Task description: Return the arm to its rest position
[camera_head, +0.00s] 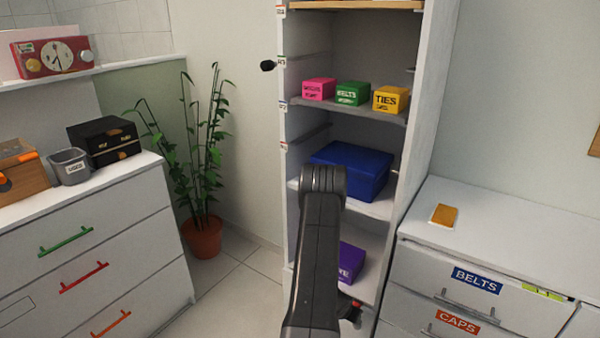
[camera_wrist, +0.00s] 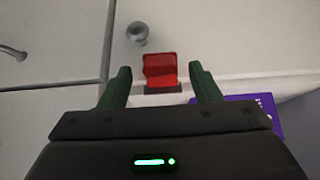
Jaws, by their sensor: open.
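My arm (camera_head: 318,240) rises in front of the wardrobe in the head view, its upper end before the shelf with the blue box. My gripper (camera_wrist: 161,68) shows in the wrist view with its two green fingers spread wide apart. A small red object (camera_wrist: 160,66) on a dark base appears between the fingertips. I cannot tell how far beyond the fingers it lies, and neither finger touches it in the picture. In the head view the gripper is mostly hidden by the arm.
The open wardrobe holds pink (camera_head: 319,88), green (camera_head: 352,93) and yellow (camera_head: 390,99) boxes, a blue box (camera_head: 352,170) and a purple box (camera_head: 350,262). A drawer unit (camera_head: 480,290) stands close on the right.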

